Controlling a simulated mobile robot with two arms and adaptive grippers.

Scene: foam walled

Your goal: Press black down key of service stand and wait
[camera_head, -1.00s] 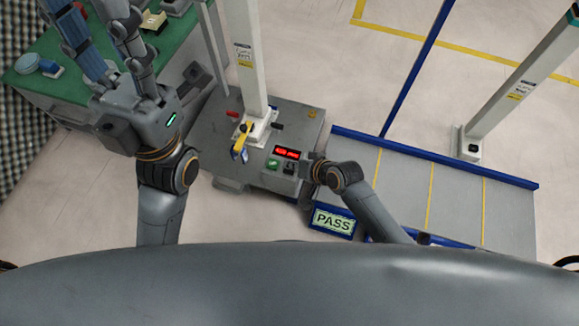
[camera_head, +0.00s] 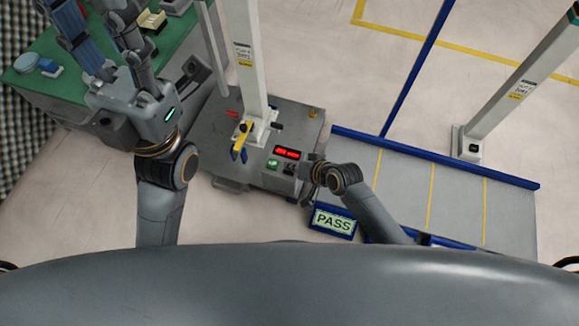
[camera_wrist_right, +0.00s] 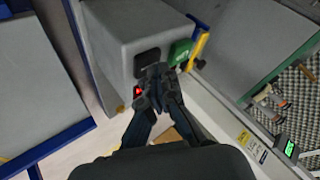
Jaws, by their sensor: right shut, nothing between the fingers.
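The service stand (camera_head: 205,150) is a grey box with a white column, a red-lit display (camera_head: 287,153), a green key (camera_head: 272,164) and a black down key (camera_head: 290,169). In the right wrist view the black key (camera_wrist_right: 147,61) sits beside the green key (camera_wrist_right: 180,51). My right gripper (camera_head: 306,168) is shut and empty at the panel's right edge. In the wrist view its fingertips (camera_wrist_right: 154,72) overlap the black key's lower edge; whether they touch it I cannot tell. My left gripper (camera_head: 88,14) is raised at the upper left, fingers spread apart, tips near the frame edge.
A yellow and blue part (camera_head: 242,138) is at the column's base. A PASS sign (camera_head: 333,222) stands in front of the stand. A grey platform with blue edges (camera_head: 405,195) lies to the right. A green-topped table (camera_head: 30,85) is at the left.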

